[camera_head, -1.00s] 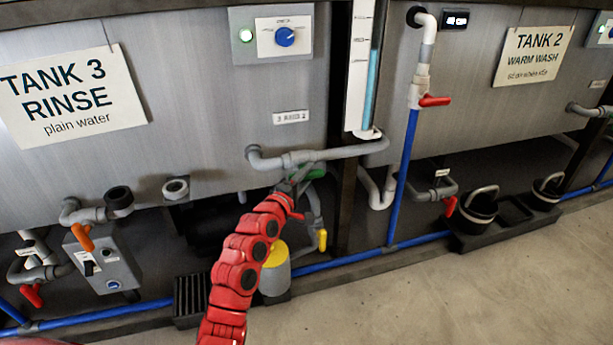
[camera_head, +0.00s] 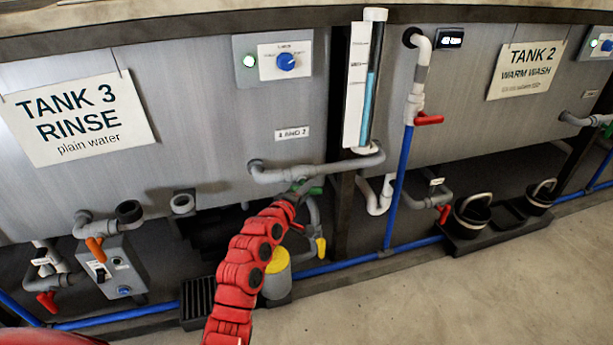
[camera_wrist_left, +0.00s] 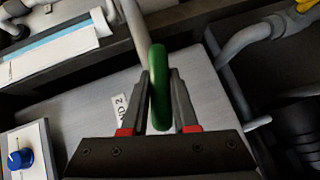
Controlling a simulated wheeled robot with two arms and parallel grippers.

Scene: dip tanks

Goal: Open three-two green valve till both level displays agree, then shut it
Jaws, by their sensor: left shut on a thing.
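The green valve handle (camera_head: 315,190) sits under the grey pipe (camera_head: 280,173) that leaves Tank 3 toward Tank 2, below a small label (camera_head: 291,133) on Tank 3. My left gripper (camera_head: 298,189) is shut on this handle. In the left wrist view the green handle (camera_wrist_left: 158,88) stands between the two fingers of the gripper (camera_wrist_left: 158,100). A clear level tube (camera_head: 370,90) with blue liquid stands beside a white scale between the tanks; its liquid top is near the scale's middle. A small digital display (camera_head: 452,39) is on Tank 2; its figures are too small to read.
A blue dial (camera_head: 286,61) and green lamp are on Tank 3. Red-handled valves, a yellow-handled valve (camera_head: 320,247), an orange-handled valve (camera_head: 95,250) and a grey switch box (camera_head: 112,272) are nearby. Black buckets (camera_head: 473,215) stand at right.

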